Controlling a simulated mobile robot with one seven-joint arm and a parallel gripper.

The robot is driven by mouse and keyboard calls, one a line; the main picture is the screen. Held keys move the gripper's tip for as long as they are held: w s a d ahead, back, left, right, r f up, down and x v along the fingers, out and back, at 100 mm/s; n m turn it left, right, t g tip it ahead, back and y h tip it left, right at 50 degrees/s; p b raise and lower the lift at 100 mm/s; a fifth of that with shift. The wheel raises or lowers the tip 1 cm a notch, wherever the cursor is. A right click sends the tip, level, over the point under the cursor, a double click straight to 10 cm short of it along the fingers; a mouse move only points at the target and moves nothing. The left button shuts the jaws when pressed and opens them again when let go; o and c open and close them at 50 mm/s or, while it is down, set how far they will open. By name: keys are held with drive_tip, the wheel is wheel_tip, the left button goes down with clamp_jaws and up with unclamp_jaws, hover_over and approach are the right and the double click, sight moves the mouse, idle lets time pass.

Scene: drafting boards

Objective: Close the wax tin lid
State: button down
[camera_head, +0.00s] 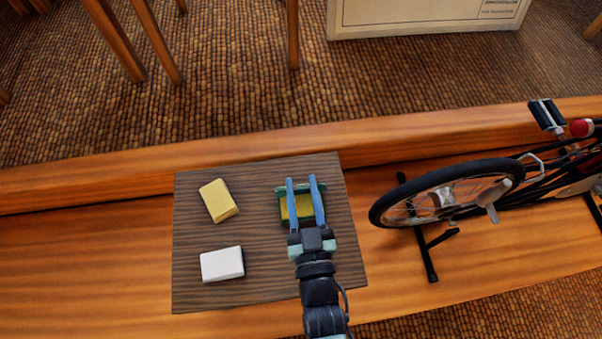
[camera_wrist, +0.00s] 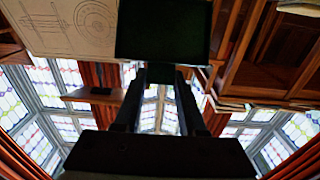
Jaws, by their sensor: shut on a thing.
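The wax tin (camera_head: 281,213) is a small green box with yellow wax showing inside, on the right part of a dark wood-grain board. Its green lid (camera_head: 303,188) shows as a strip at the far side, raised off the wax, so the tin is open. My gripper (camera_head: 302,181) reaches over the tin from the near side, its two blue fingers around the far part of the lid. In the wrist view the lid is a dark green panel (camera_wrist: 163,32) at the fingertips (camera_wrist: 160,75), and my gripper is shut on it. The fingers hide part of the wax.
The board (camera_head: 260,255) also holds a yellow block (camera_head: 219,200) at the back left and a white block (camera_head: 222,264) at the front left. A bicycle (camera_head: 445,195) stands close on the right. The wooden bench surface (camera_head: 90,245) left of the board is clear.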

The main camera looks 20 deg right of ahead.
drive_tip(key=shift+s+a+f, duration=0.1)
drive_tip(key=shift+s+f, duration=0.3)
drive_tip(key=shift+f, duration=0.25)
drive_tip(key=c, duration=0.8)
unclamp_jaws()
drive_tip(key=shift+o, duration=1.6)
drive_tip(key=shift+r, duration=0.2)
drive_tip(key=p+v, duration=0.1)
drive_tip(key=v, duration=1.2)
